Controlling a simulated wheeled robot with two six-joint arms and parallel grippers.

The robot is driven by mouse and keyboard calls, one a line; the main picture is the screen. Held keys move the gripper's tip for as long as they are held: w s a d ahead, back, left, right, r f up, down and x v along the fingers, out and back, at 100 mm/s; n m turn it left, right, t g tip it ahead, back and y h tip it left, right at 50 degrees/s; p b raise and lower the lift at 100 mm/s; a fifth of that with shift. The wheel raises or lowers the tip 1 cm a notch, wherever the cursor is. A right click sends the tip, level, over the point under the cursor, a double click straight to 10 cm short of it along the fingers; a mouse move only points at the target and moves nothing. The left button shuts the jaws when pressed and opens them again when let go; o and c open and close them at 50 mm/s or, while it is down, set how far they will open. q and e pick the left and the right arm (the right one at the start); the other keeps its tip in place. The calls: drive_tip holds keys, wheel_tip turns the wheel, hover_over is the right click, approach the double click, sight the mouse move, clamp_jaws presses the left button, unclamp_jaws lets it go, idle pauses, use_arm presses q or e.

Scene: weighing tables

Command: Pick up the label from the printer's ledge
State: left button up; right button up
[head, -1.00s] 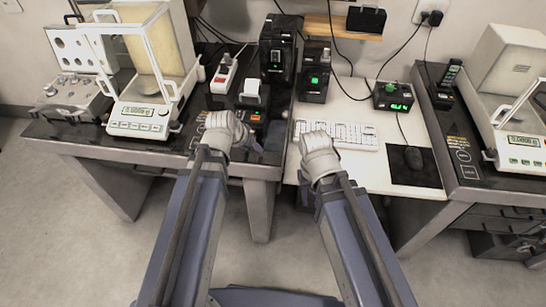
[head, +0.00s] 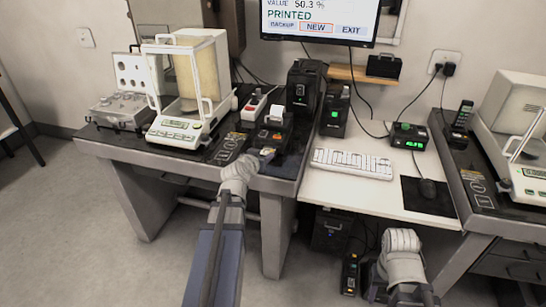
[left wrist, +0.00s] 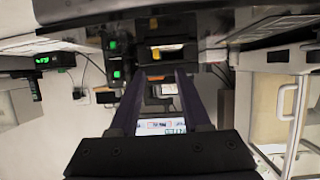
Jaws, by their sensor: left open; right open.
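The printer (head: 268,138) is a small dark unit on the left table, with a white paper piece (head: 276,113) standing at its back. I cannot tell whether this piece is the label. My left gripper (head: 265,156) is at the table's front edge, just in front of the printer, open and empty. In the left wrist view the two fingers of the left gripper (left wrist: 160,75) are spread, pointing at a dark unit with a white-edged opening and a yellow patch (left wrist: 167,48). No label is between the fingers. My right arm hangs low at the lower right; its gripper is not visible.
A tall black device (head: 303,88) stands to the right. A keyboard (head: 352,163) lies on the white desk. The monitor (head: 318,18) reads PRINTED.

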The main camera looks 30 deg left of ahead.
sight(272, 150)
use_arm(q)
drive_tip(key=b+x, duration=0.1)
drive_tip(key=x, duration=0.1)
drive_tip(key=b+x, duration=0.1)
drive_tip(key=x, duration=0.4)
drive_tip(key=shift+d+f+b, duration=0.25)
drive_tip(key=shift+b, duration=0.15)
drive_tip(key=shift+r, duration=0.1)
drive_tip(key=shift+c, duration=0.4)
clamp_jaws()
